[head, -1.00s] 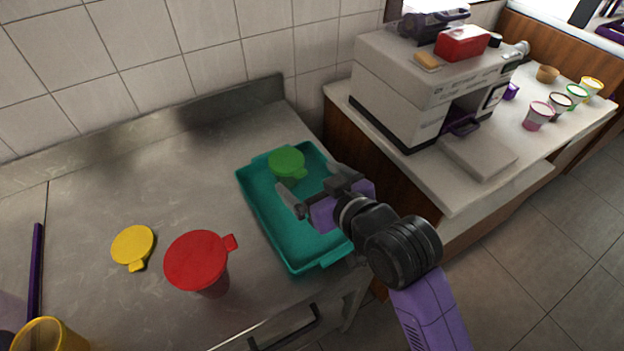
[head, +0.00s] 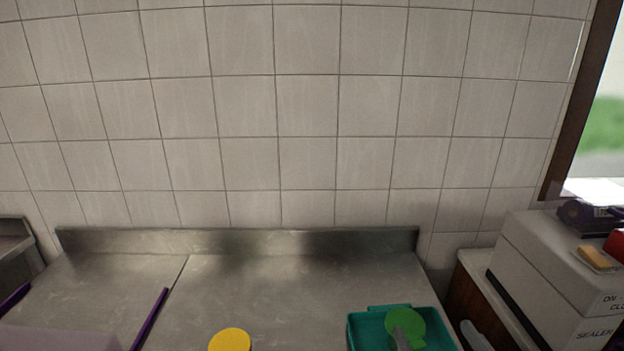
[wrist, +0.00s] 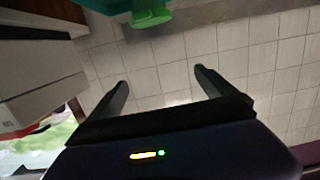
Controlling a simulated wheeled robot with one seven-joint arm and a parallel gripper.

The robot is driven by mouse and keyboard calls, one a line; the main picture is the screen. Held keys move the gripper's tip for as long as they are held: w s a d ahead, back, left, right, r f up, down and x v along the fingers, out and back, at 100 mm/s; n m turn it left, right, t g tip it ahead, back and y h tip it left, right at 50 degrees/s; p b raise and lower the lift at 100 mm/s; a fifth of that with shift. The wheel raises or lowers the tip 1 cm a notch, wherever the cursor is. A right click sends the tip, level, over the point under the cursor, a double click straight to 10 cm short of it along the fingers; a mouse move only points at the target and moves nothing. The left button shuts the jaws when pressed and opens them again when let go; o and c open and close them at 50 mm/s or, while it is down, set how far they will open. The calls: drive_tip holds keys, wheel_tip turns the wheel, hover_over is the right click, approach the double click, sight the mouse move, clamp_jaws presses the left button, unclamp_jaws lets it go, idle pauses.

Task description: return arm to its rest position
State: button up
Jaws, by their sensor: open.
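My gripper shows only as two grey fingertips (head: 438,338) at the bottom right of the head view, one in front of the green lid. In the wrist view its two fingers (wrist: 161,79) are spread wide with nothing between them, in front of the tiled wall. The rest of my arm is out of the head view.
A teal tray (head: 364,329) with a green lid (head: 408,322) over it is at the counter's right. A yellow lid (head: 230,340) and a purple bar (head: 150,318) lie to the left. A sealer machine (head: 545,270) stands far right. The counter's middle (head: 290,290) is clear.

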drive_tip(key=s+f, duration=0.3)
drive_tip(key=s, duration=0.8)
drive_tip(key=s+f+g, duration=0.1)
drive_tip(key=s+f, duration=0.2)
drive_tip(key=s, duration=0.8)
drive_tip(key=s+f, duration=0.3)
drive_tip(key=s, duration=0.8)
drive_tip(key=shift+a+g, duration=0.25)
drive_tip(key=shift+g, duration=0.15)
